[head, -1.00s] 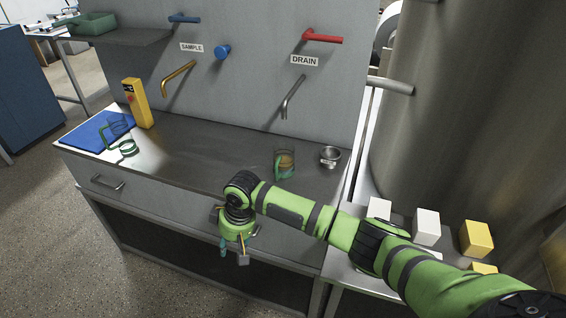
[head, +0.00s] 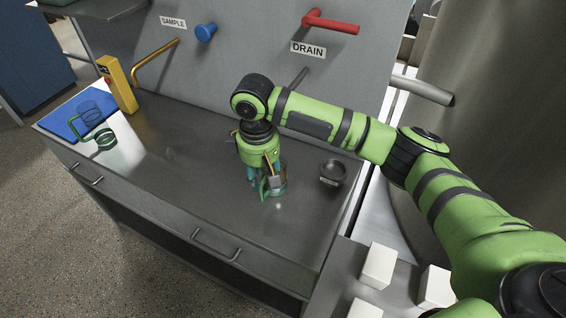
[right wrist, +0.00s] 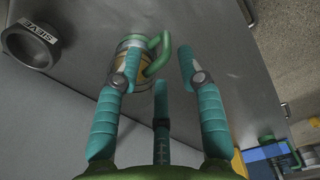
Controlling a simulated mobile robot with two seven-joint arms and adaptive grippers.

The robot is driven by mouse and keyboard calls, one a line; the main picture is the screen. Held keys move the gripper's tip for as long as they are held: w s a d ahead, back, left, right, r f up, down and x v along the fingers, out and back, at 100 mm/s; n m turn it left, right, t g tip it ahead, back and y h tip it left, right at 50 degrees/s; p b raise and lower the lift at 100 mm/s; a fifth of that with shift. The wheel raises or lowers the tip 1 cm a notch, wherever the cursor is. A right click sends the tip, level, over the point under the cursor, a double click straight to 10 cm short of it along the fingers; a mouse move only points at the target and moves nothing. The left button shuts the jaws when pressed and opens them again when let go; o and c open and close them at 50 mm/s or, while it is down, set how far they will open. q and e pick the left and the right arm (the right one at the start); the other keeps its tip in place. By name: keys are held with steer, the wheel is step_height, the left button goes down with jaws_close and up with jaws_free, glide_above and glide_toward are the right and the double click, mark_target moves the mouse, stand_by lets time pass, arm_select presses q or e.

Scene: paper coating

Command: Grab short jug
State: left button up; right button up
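The short jug (head: 279,189) is a small clear vessel with a green handle and base, standing on the steel counter below the drain. My right gripper (head: 267,183) points down at it and partly hides it. In the right wrist view the short jug (right wrist: 133,42) shows brownish contents, and its green handle lies between the spread teal fingers of the right gripper (right wrist: 158,66). That gripper is open. One finger overlaps the jug in this view; I cannot tell if it touches. My left gripper is not in view.
A dark sieve cup (head: 333,172) stands right of the jug. A taller clear jug with green handle (head: 104,139) stands by the blue mat (head: 68,127), near a yellow box (head: 118,85). White blocks (head: 378,265) lie at lower right. The counter's middle is clear.

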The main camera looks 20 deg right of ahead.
mark_target(261, 186)
steer(key=f, duration=0.2)
steer(key=f+p, duration=0.1)
steer(key=f, duration=0.2)
steer(key=shift+w+a+f, duration=0.1)
steer(key=shift+a+f, duration=0.25)
steer(key=shift+f, duration=0.3)
steer(key=shift+c, duration=0.8)
jaws_close()
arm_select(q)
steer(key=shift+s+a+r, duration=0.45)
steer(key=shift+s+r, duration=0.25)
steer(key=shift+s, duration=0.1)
